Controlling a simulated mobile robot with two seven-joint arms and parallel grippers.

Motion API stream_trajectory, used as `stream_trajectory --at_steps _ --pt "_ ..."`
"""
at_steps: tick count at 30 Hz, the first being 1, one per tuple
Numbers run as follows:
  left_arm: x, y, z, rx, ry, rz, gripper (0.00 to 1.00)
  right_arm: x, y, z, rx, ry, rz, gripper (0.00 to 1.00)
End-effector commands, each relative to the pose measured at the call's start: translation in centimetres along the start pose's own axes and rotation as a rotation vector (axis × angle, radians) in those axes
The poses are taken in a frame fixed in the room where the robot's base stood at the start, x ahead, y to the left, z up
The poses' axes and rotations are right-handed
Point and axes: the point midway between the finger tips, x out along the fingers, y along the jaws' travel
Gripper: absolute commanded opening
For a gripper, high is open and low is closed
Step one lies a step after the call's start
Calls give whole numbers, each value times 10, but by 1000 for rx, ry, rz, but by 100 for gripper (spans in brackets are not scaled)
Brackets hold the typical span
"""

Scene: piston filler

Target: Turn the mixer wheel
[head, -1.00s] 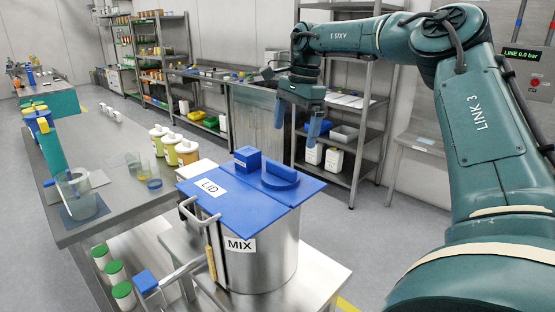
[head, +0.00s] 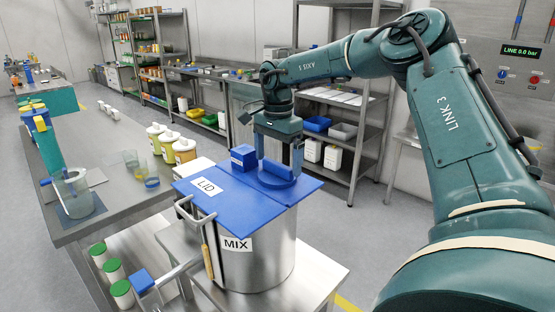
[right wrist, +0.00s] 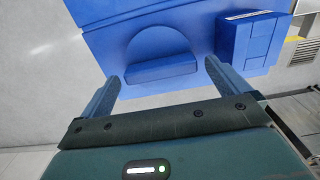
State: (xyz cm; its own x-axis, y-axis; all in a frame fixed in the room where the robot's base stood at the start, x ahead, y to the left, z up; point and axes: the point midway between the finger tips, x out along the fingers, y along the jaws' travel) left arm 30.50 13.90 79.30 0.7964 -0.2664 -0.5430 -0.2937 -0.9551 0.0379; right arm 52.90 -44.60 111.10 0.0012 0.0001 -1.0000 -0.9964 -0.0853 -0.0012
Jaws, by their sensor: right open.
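The mixer vessel (head: 262,262), a steel drum marked MIX, stands on a low steel table. Its blue lid (head: 237,203), marked LID, lies flat on top. A round blue wheel (head: 277,178) with a raised bar across it sits on the lid; I take it for the mixer wheel. It also shows in the right wrist view (right wrist: 160,70), partly hidden behind its bar. My right gripper (head: 279,164) is open over the wheel, one finger towards each side of the bar. Whether the fingers touch it, I cannot tell. My left gripper is not in view.
A blue box (head: 243,158) stands on the lid close to the wheel. A metal handle (head: 196,212) sticks out at the vessel's front left. Yellow jars (head: 184,151) stand on the long bench (head: 118,200) to the left. Shelving (head: 345,120) stands behind.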

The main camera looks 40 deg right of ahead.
Motion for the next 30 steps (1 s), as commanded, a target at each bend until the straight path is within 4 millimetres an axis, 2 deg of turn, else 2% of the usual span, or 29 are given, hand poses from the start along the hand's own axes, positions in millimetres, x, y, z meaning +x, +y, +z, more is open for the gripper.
stream_trajectory --at_steps 4,13,27,30 --pt "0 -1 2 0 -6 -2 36 10 0 0 0 0 1 100" --pt "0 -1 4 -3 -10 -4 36 11 0 0 1 0 0 99" --pt "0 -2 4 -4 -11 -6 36 11 0 0 1 0 0 61" --pt "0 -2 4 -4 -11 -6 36 11 0 0 3 0 0 61"
